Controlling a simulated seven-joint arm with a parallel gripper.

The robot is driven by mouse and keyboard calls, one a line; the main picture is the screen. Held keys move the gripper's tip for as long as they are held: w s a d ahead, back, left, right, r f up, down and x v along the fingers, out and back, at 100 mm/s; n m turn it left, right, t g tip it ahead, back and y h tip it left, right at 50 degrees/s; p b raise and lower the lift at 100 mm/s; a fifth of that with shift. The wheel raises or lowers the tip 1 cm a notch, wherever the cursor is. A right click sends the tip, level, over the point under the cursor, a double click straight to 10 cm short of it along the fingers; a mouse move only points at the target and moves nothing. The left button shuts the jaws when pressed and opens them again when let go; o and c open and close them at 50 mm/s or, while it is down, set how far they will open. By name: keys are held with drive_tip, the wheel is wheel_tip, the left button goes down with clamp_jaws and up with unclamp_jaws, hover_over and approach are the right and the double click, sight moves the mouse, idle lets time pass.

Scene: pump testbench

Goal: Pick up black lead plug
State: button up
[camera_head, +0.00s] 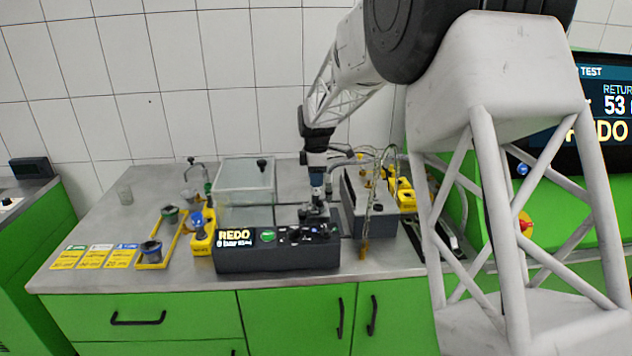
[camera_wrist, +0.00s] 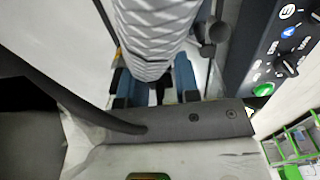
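My gripper (camera_head: 317,194) points straight down just behind the black console, close to its top edge. In the wrist view my gripper's blue-grey fingers (camera_wrist: 158,90) show partly behind a grey ribbed cylinder. A dark patch shows between them, but I cannot tell whether it is a held plug or a gap. Small dark parts (camera_head: 312,213) sit right below my fingertips in the head view. I cannot single out the black lead plug among them. A black cable (camera_wrist: 75,98) curves across the left of the wrist view.
The black console (camera_head: 280,258) has a REDO display, a green button and knobs. A clear tank (camera_head: 246,181) stands behind it on the left. A grey box (camera_head: 364,209) with yellow fittings and hoses is close on the right.

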clamp_jaws()
drive_tip(key=shift+r, duration=0.15)
drive_tip(key=shift+r, duration=1.4)
drive_tip(key=shift+s+r, duration=0.25)
drive_tip(key=s+d+r, duration=0.1)
drive_tip(key=s+d, duration=0.1)
drive_tip(key=s, duration=1.3)
drive_tip(key=shift+s+r, duration=0.2)
drive_tip(key=w+d, duration=0.2)
drive_tip(key=d, duration=0.3)
drive_tip(key=w+d+f, duration=0.1)
drive_tip(key=w+d, duration=0.1)
drive_tip(key=d, duration=0.3)
drive_tip(key=w+d+f, duration=0.1)
drive_tip(key=w+d, duration=0.2)
drive_tip(key=d, duration=0.2)
drive_tip(key=shift+d, duration=0.3)
